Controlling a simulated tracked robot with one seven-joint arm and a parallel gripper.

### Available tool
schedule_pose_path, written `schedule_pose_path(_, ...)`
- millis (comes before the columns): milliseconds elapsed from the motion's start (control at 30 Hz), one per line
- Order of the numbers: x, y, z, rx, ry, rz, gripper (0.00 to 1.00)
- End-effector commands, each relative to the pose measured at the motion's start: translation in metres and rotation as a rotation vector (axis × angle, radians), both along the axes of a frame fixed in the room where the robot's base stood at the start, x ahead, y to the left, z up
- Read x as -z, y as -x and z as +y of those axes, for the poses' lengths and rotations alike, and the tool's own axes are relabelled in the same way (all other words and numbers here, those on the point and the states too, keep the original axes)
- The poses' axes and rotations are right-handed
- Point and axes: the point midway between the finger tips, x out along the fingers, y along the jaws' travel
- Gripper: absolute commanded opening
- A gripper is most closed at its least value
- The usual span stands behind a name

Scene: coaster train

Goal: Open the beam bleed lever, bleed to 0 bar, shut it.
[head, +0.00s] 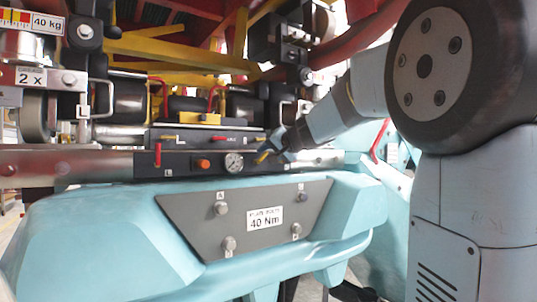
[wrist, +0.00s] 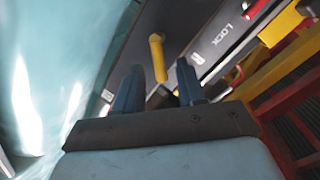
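The beam bleed lever, a yellow handle (head: 262,157), is at the right end of the dark panel on the beam, right of the round white gauge (head: 233,162). The gauge reading is too small to tell. My gripper (head: 275,150) is at this lever. In the wrist view, my gripper (wrist: 158,68) is open, one dark finger on each side of the yellow lever (wrist: 157,53). Gaps show between the lever and both fingers, so it is not gripped. I cannot tell its depth between them.
A red lever (head: 157,155) and an orange button (head: 203,163) are on the same panel. A grey plate (head: 180,205) with bolts and a "40 Nm" label lies below. Above are a black box (head: 225,138) with small levers and red and yellow frame bars (head: 170,45).

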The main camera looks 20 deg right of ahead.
Motion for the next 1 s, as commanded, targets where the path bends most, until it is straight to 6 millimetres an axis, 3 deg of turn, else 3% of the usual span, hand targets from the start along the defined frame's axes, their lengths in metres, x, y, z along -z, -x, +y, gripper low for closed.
schedule_pose_path(167,0.0001,0.0001,-0.0002,0.000,0.000,0.000,0.40)
schedule_pose_path(567,0.0002,0.0003,-0.0007,0.001,0.000,0.001,0.01)
schedule_pose_path(1000,0.0017,0.0000,-0.0032,0.002,-0.024,0.010,0.00)
